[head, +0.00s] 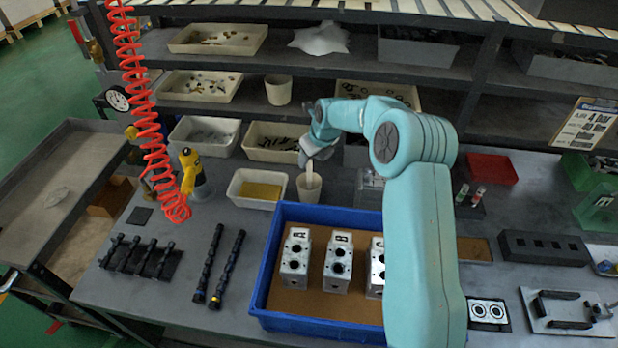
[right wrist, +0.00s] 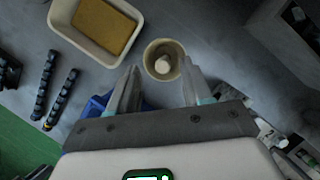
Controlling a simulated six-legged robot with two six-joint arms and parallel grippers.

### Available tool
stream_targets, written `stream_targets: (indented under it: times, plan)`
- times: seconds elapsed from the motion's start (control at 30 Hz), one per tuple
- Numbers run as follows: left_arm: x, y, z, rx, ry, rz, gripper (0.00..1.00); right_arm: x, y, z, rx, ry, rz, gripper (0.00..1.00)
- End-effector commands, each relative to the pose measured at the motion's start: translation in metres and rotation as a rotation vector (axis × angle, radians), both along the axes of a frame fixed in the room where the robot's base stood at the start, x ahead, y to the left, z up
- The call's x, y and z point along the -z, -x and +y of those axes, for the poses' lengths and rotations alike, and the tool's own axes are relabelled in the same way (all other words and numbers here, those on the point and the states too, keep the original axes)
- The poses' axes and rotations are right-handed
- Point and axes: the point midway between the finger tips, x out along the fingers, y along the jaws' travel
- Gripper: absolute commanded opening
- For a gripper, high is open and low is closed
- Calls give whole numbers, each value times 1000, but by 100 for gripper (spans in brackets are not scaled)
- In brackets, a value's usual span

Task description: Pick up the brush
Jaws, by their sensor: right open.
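The brush (head: 310,171) stands in a beige cup (head: 309,189) on the bench, with its pale handle sticking up above the rim. In the right wrist view, the brush (right wrist: 162,66) shows end-on inside the round cup (right wrist: 152,47). My right gripper (head: 308,157) is just above the cup, around the top of the brush. In the right wrist view, its two fingers (right wrist: 162,72) are apart, one on each side of the brush, and hold nothing. Whether a finger touches the handle, I cannot tell. The brush's lower end is hidden in the cup. My left gripper is not in view.
A blue tray (head: 262,270) with metal valve blocks lies in front of the cup. A white bin with a yellow sponge-like block (head: 260,190) stands left of it. A yellow-and-black tool (head: 191,174) and red coiled hose (head: 150,120) are further left. Shelves (head: 330,70) rise behind.

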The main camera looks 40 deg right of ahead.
Motion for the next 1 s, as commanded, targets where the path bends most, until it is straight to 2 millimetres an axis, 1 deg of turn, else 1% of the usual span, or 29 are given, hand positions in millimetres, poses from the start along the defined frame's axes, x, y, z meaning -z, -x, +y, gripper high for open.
stream_targets:
  times: [0.07, 0.2, 0.33, 0.43, 0.6, 0.63, 0.67, 0.7, 0.77, 1.0]
  plan:
    - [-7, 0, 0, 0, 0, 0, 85, 6, -3, -1, 0, -1, 4, 49]
    - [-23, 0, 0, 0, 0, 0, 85, 27, -10, -3, -1, -2, 6, 49]
    - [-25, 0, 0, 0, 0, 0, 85, 44, -18, -4, 0, -1, 3, 49]
    - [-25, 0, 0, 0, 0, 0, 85, 49, -20, -5, 1, 0, 1, 49]
    - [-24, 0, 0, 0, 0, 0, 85, 49, -20, -5, 0, 0, 1, 49]
    - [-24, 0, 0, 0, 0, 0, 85, 49, -20, -5, 0, 0, 1, 43]
    - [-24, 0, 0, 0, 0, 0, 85, 49, -20, -5, 0, 0, 1, 33]
    - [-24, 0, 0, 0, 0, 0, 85, 49, -20, -5, 0, 0, 1, 20]
    - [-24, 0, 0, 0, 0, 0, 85, 49, -20, -5, 0, 0, 1, 0]
    - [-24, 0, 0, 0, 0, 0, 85, 49, -19, -5, 0, 0, 2, 0]
